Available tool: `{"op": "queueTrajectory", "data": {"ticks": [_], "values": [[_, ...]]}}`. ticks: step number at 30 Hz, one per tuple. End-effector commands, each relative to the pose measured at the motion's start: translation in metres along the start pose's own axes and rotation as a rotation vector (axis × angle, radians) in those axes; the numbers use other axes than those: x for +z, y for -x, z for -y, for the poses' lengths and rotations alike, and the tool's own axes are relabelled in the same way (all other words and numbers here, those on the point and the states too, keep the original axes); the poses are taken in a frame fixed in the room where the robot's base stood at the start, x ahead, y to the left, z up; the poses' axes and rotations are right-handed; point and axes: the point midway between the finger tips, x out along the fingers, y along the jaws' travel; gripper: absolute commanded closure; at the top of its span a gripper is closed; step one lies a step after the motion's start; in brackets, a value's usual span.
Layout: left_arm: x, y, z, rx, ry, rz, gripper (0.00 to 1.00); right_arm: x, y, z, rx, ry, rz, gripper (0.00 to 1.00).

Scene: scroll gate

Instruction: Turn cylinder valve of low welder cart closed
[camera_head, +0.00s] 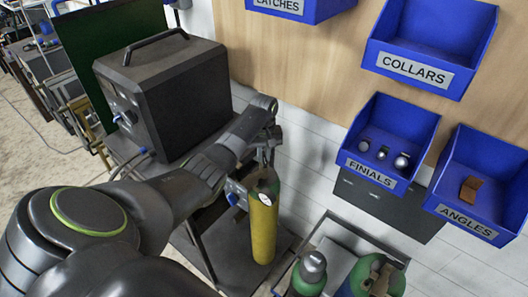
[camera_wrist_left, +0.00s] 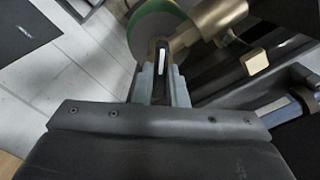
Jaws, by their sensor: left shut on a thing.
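The low welder cart (camera_head: 228,245) holds a yellow gas cylinder (camera_head: 263,228) with a green shoulder, standing upright. My left gripper (camera_head: 266,150) reaches down over the top of this cylinder and mostly hides its valve in the head view. How far the valve is turned cannot be told. My right gripper is not in view.
A black welder (camera_head: 165,98) stands on the cart beside my left arm. Two more cylinders (camera_head: 311,270) (camera_head: 382,275) stand at the lower right. Blue labelled bins (camera_head: 390,125) hang on the wooden wall panel at right.

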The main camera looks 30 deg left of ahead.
Motion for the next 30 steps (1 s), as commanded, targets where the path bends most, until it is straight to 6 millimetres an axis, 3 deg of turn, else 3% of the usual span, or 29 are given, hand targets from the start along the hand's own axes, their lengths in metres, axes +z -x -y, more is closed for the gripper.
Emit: {"op": "queueTrajectory", "data": {"ticks": [12,30], "values": [[0.0,0.002,0.0,0.0,-0.393,0.001,1.0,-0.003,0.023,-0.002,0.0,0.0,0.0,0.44],[0.0,0.001,-0.001,0.0,-0.962,-0.002,1.0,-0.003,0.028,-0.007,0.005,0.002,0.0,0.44]]}}
